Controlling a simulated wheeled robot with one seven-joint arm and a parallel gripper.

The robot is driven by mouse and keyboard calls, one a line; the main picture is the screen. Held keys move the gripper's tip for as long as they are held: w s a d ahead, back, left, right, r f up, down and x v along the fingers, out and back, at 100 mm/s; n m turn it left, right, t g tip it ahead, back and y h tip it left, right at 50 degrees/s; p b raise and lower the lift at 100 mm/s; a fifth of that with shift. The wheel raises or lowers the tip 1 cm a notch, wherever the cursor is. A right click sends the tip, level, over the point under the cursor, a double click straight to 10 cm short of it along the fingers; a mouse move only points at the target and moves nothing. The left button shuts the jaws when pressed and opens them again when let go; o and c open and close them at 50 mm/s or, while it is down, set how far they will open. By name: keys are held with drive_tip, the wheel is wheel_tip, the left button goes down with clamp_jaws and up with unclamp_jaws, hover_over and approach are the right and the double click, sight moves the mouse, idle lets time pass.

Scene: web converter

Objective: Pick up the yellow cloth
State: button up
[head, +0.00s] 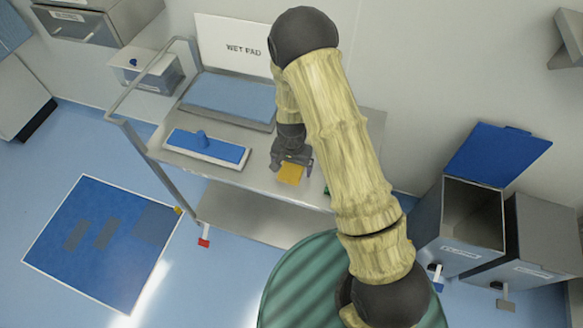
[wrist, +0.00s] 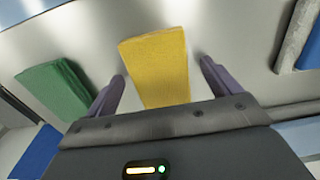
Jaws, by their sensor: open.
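The yellow cloth (head: 290,173) is a small folded rectangle on the metal cart's top shelf, near its front edge in the head view. In the wrist view the yellow cloth (wrist: 158,66) lies between my two fingers, its near end hidden by the gripper body. My gripper (head: 293,158) is over the cloth. In the wrist view my gripper (wrist: 164,84) is open, one finger on each side of the cloth, with gaps to both. I cannot tell how far above the shelf the fingertips are.
A green cloth (wrist: 56,90) lies left of the yellow one in the wrist view. The metal cart (head: 225,172) also holds a blue-topped mop head (head: 205,147) and a wet pad tray (head: 228,97). Grey bins (head: 462,215) stand at right.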

sight(291, 168)
drive_tip(key=shift+c, duration=0.2)
drive_tip(key=c, duration=1)
drive_tip(key=shift+r, duration=0.15)
wheel_tip(291, 168, up, 10)
drive_tip(key=shift+f+b, duration=0.15)
drive_tip(key=shift+b, duration=0.4)
drive_tip(key=shift+o, duration=0.4)
